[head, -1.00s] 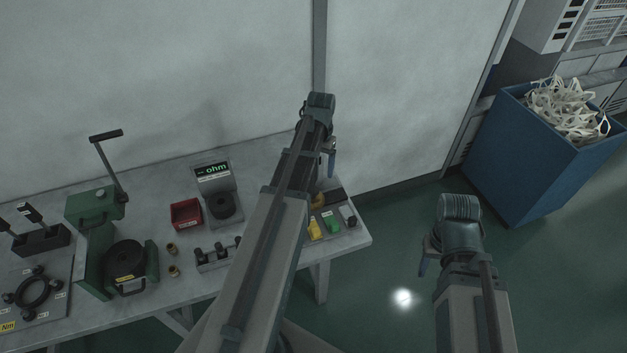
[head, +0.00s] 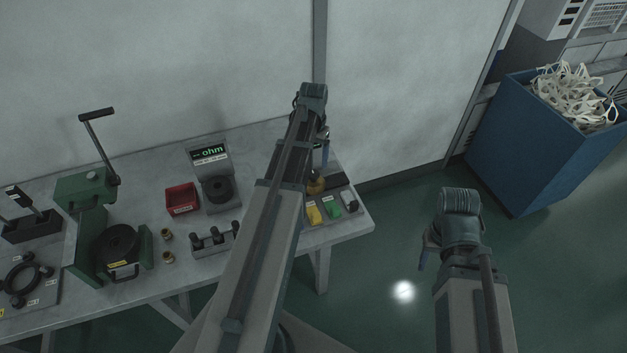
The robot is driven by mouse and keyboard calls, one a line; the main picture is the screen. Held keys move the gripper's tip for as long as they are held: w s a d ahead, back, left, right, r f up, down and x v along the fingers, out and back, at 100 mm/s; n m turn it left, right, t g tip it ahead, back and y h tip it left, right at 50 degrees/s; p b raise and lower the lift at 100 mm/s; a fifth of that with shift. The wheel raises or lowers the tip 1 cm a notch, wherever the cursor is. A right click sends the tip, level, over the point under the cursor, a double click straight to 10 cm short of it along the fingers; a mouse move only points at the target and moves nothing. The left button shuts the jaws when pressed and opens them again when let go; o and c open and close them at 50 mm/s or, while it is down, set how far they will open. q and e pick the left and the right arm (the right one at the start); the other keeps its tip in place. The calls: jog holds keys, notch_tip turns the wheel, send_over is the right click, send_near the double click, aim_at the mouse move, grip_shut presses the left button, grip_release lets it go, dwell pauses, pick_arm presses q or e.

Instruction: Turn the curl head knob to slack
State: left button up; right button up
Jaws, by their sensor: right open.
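I cannot make out a knob labelled as the curl head knob in this view. My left gripper (head: 325,152) hangs from the wrist of the arm crossing the middle, over the right end of the bench. Only a bluish part of it shows, so its jaws cannot be read. My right gripper (head: 422,262) points down over the green floor, right of the bench and apart from it. It is open, with nothing seen in it, and is partly hidden by its wrist.
The grey bench (head: 345,232) carries a green lever press (head: 85,190), a red bin (head: 181,199), an "ohm" meter (head: 209,154), and yellow (head: 314,214) and green (head: 333,209) blocks. A blue bin (head: 520,150) of white scraps stands right. Floor between is clear.

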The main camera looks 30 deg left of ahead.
aim_at(313, 173)
pick_arm(q)
notch_tip(313, 173, down, 8)
jog(key=b, duration=0.6)
jog(key=shift+r+b, duration=0.1)
jog(key=shift+b, duration=0.3)
grip_shut()
